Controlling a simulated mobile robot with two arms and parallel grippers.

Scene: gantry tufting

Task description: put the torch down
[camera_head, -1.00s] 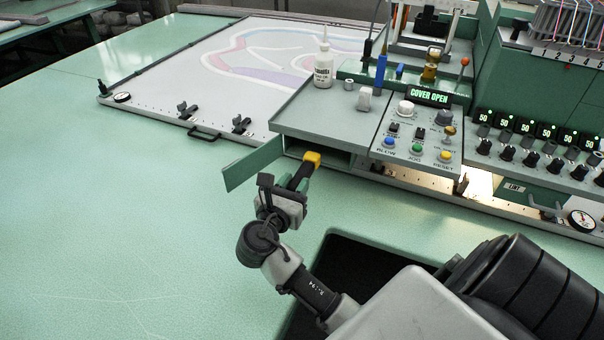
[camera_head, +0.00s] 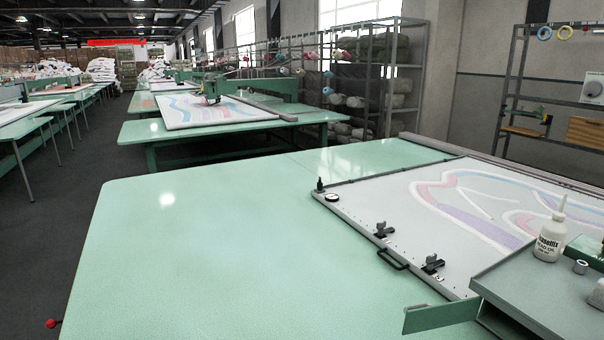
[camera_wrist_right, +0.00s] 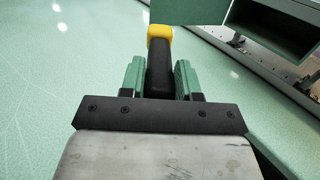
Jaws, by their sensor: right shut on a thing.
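The torch (camera_wrist_right: 160,66) has a black body and a yellow head. It is in the wrist view, between the two green fingers of my right gripper (camera_wrist_right: 160,78), which is shut on its body. The yellow head points away from the gripper, near an open green compartment (camera_wrist_right: 274,25) at the upper right. The torch appears to be over the green tabletop (camera_wrist_right: 60,80); I cannot tell whether it touches it. The head view shows neither gripper nor the torch.
The green tabletop (camera_head: 230,240) is broadly clear at centre and left in the head view. A green flap (camera_head: 440,317) stands open at lower right. A white bottle (camera_head: 550,238) stands on a grey shelf top. A framed white panel (camera_head: 450,200) with clamps lies behind.

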